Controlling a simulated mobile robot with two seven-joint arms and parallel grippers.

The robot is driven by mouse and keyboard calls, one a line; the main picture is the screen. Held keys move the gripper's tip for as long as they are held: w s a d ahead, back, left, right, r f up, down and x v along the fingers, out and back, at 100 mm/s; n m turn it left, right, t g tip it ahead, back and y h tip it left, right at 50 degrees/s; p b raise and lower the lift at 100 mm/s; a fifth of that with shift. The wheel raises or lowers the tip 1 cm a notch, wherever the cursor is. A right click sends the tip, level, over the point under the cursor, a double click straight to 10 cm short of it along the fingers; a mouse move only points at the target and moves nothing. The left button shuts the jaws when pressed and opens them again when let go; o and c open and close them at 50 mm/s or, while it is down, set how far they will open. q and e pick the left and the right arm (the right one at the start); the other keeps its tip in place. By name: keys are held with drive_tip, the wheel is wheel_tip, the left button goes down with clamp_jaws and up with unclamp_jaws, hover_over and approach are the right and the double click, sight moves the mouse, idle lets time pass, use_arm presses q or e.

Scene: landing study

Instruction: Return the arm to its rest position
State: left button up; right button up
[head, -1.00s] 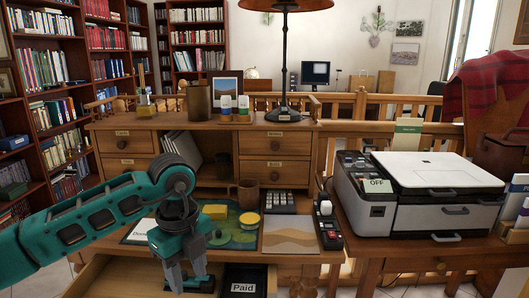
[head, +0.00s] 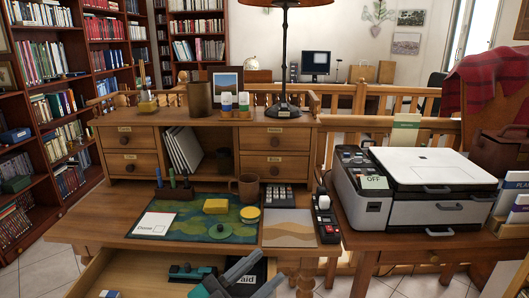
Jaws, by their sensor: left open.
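My left gripper (head: 266,270) shows at the bottom edge, with its two grey fingers apart and pointing up and to the right. Nothing shows between the fingers. Its fingers overlap the view of the open desk drawer (head: 140,270) and partly cover the black "Paid" tray (head: 260,270). Most of the left arm is below the picture. My right gripper is not in view.
The wooden desk (head: 110,225) holds a green patterned mat (head: 195,232), a "Done" card (head: 153,225), a yellow sponge-like block (head: 216,206) and a brown mug (head: 248,186). A dark stapler-like object (head: 190,273) lies in the drawer. A printer (head: 430,185) stands right.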

use_arm(q)
drive_tip(key=s+a+f+n+t+y+p, duration=0.1)
drive_tip(key=s+a+f+n+t+y, duration=0.15)
drive_tip(key=a+f+n+y, duration=1)
drive_tip(key=s+a+f+g+y, duration=0.3)
drive_tip(key=s+a+f+g, duration=0.1)
drive_tip(key=s+f, duration=0.5)
wheel_tip(320, 180, down, 2)
drive_tip(key=shift+s+a+f+g+p, duration=0.2)
drive_tip(key=shift+s+g+p, duration=0.1)
drive_tip(key=shift+g, duration=0.25)
drive_tip(key=shift+r+m, duration=0.1)
drive_tip(key=shift+m, duration=0.15)
